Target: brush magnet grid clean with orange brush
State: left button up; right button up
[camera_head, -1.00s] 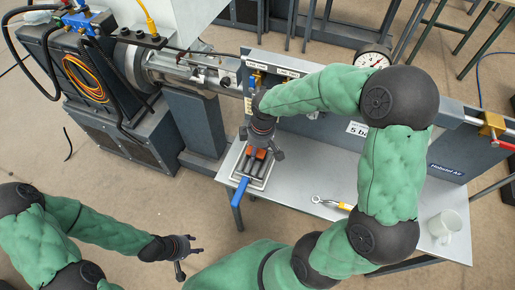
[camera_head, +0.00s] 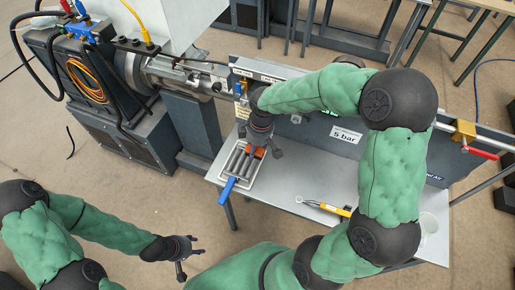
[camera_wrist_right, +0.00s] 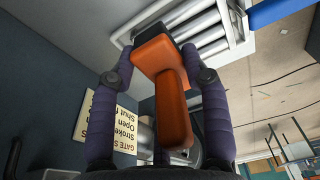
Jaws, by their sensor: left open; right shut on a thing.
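The magnet grid (camera_head: 236,182), a pale frame with several grey bars and a blue handle (camera_head: 228,190), lies near the left end of the grey table. My right gripper (camera_head: 262,146) is above the grid's right side, shut on the orange brush (camera_wrist_right: 172,100). In the right wrist view, the brush's dark head lies by the ends of the grid's bars (camera_wrist_right: 208,38); I cannot tell whether it touches them. In the head view only a little orange (camera_head: 259,153) shows below the gripper. My left gripper (camera_head: 190,252) is open and empty, off the table at lower left.
The table between grid and wrench is clear.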

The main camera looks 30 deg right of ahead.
jog(key=shift+r+p, duration=1.1)
jog(key=shift+r, duration=0.55)
jog(key=shift+f, duration=0.1)
